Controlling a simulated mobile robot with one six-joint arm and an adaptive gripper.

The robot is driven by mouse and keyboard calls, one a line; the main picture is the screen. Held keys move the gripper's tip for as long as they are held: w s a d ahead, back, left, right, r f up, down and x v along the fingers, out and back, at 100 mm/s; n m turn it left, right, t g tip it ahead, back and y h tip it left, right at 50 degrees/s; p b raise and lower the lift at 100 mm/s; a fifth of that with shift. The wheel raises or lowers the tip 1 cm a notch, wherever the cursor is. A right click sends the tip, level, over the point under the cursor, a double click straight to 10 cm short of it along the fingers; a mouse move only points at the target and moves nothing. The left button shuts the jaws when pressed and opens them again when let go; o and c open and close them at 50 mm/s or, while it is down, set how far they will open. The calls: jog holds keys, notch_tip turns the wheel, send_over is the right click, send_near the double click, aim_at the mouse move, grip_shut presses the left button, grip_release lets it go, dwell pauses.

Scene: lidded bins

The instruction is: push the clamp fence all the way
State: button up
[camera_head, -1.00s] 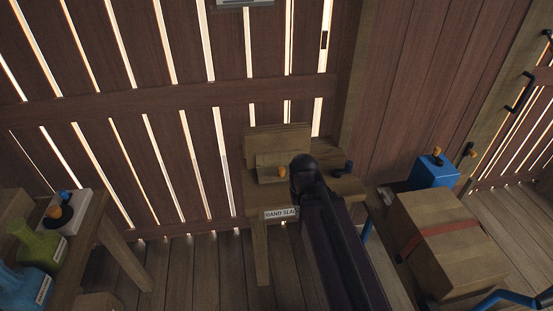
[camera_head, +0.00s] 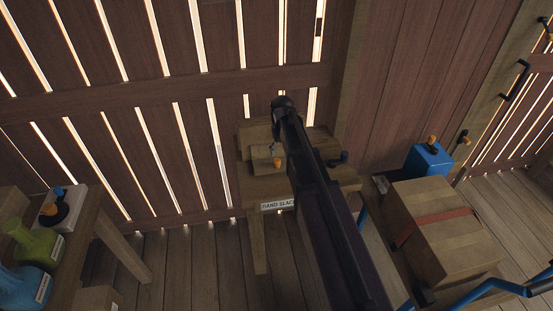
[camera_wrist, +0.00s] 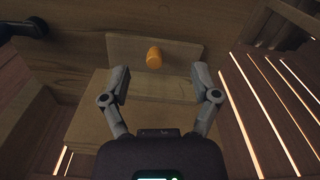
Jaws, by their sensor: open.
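The small wooden bench (camera_head: 350,183) stands against the slatted wall, with a label on its front edge. On it, a low wooden block with an orange knob (camera_head: 277,163), which I take as the clamp fence (camera_head: 259,162), sits in front of a taller wooden board (camera_head: 247,133). In the wrist view the block (camera_wrist: 180,50) and its orange knob (camera_wrist: 153,58) lie just beyond my gripper (camera_wrist: 162,75). My gripper is open and empty, its fingers spread either side of the knob's line. Contact cannot be told. In the head view my arm hides the fingers and part of the bench top.
A dark knob (camera_head: 338,159) stands on the bench's right side. At left, a table (camera_head: 90,225) carries green and blue bottles. Plank floor shows between.

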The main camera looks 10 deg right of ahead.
send_over(277, 160)
jog(key=shift+r+n, duration=0.25)
jog(key=shift+n, duration=0.15)
jog(key=shift+f, duration=0.15)
notch_tip(277, 160, down, 14)
jog(key=b, duration=1.3)
jog(key=shift+r, duration=0.25)
grip_shut()
